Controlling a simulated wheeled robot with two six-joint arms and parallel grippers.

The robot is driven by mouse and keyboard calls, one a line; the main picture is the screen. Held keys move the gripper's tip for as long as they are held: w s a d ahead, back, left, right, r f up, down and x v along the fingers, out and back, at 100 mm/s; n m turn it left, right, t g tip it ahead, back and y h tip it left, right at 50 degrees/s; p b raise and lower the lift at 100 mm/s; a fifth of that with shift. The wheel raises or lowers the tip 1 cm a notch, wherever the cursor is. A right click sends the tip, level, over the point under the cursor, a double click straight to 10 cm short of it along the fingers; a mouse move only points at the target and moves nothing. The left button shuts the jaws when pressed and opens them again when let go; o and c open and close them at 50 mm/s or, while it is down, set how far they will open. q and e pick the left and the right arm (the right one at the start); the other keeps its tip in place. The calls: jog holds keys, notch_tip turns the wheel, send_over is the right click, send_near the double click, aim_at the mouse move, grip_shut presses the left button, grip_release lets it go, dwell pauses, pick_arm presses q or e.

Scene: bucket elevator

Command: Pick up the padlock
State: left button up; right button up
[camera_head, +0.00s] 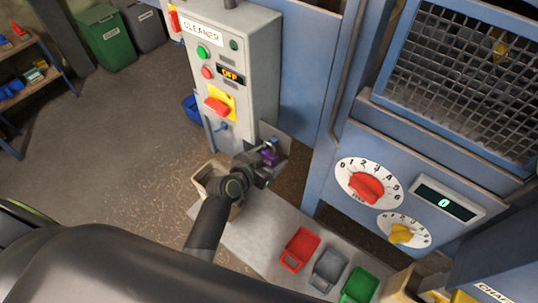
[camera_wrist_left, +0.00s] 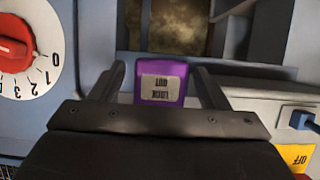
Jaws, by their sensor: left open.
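The purple padlock (camera_wrist_left: 163,70) has a pale label with upside-down lettering. In the left wrist view it sits between the two dark fingers of my left gripper (camera_wrist_left: 160,88), with a gap visible on each side. Its shackle is not visible there. In the head view a small purple part of the padlock (camera_head: 270,158) shows at the end of my left gripper (camera_head: 263,164), beside the lower right of the grey cleaner box. My left gripper is open around the padlock. My right gripper is not in view.
A blue panel with a red dial (camera_head: 366,189) and yellow knob (camera_head: 401,233) stands right.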

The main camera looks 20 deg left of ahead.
pick_arm(q)
jog(key=shift+c, duration=0.3)
jog(key=c, duration=1.1)
jog(key=shift+o, duration=0.2)
jog(key=shift+r, duration=0.1)
jog(key=shift+r, duration=0.75)
jog(key=s+a+b, duration=0.3)
jog(key=s, duration=0.5)
jog(key=s+a+b, duration=0.3)
jog(key=s+b, duration=0.1)
jog(key=s, duration=0.5)
jog(key=w+r+m+g+h, duration=0.2)
jog(key=w+r+m+h, duration=0.1)
jog(key=r, duration=0.3)
jog(key=w+d+r+m+g+h, duration=0.1)
jog(key=w+r+m+g+h, duration=0.1)
jog(key=r, duration=0.5)
jog(key=shift+w+m+g+h, duration=0.45)
jog(key=shift+m+h, duration=0.25)
jog(key=shift+m, duration=0.2)
